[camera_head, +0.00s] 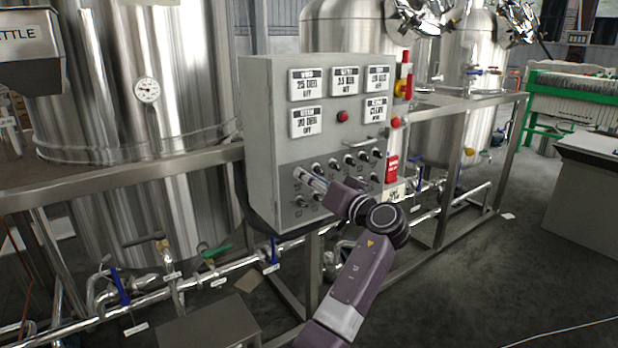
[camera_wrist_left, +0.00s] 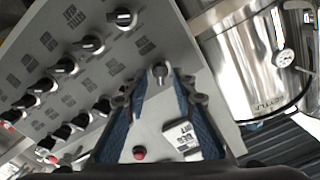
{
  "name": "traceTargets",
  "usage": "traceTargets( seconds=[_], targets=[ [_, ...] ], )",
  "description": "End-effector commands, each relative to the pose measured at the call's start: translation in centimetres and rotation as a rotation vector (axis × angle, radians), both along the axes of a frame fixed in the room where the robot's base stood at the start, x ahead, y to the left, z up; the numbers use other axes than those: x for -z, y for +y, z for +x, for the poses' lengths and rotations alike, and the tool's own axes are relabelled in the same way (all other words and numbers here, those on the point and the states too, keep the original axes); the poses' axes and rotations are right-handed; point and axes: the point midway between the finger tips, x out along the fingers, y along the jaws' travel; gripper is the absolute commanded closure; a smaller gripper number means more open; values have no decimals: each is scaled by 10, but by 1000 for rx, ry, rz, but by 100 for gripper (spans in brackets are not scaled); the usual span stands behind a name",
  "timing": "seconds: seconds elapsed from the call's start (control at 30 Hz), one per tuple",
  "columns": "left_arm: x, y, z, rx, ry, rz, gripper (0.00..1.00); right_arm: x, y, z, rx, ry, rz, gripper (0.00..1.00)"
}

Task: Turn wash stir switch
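The grey control cabinet (camera_head: 265,130) stands in the middle of the head view, with rows of black rotary switches on its lower front. Their labels are too small or blurred to read, so I cannot tell which is the wash stir switch. My left gripper (camera_head: 308,179) is at the left end of the upper switch row. In the left wrist view my left gripper (camera_wrist_left: 158,92) is open, its blue-lined fingers apart. A rotary switch (camera_wrist_left: 159,71) shows between the fingertips, with no clear contact. Several other switches, including one dark knob (camera_wrist_left: 122,18), lie left of it. My right gripper is not in view.
Above the switches are several display plates and a red button (camera_head: 342,116). Large steel tanks (camera_head: 150,90) stand behind. Metal rails (camera_head: 120,178) and pipes with valves run below. Open floor lies at right.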

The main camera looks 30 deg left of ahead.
Motion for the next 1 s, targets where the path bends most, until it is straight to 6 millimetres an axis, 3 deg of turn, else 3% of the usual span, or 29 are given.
traceTargets(
  seconds=[0.37, 0.6, 0.9, 1.0],
  targets=[
    [0, 7, 3, 1, 1, 1, 76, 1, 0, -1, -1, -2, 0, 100],
    [1, 7, 3, 1, 1, 0, 100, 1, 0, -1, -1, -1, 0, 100],
    [2, 6, 3, 2, -7, -4, 100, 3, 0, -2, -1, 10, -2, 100],
    [3, 6, 3, 2, -20, -9, 100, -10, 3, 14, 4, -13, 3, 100]
  ],
)
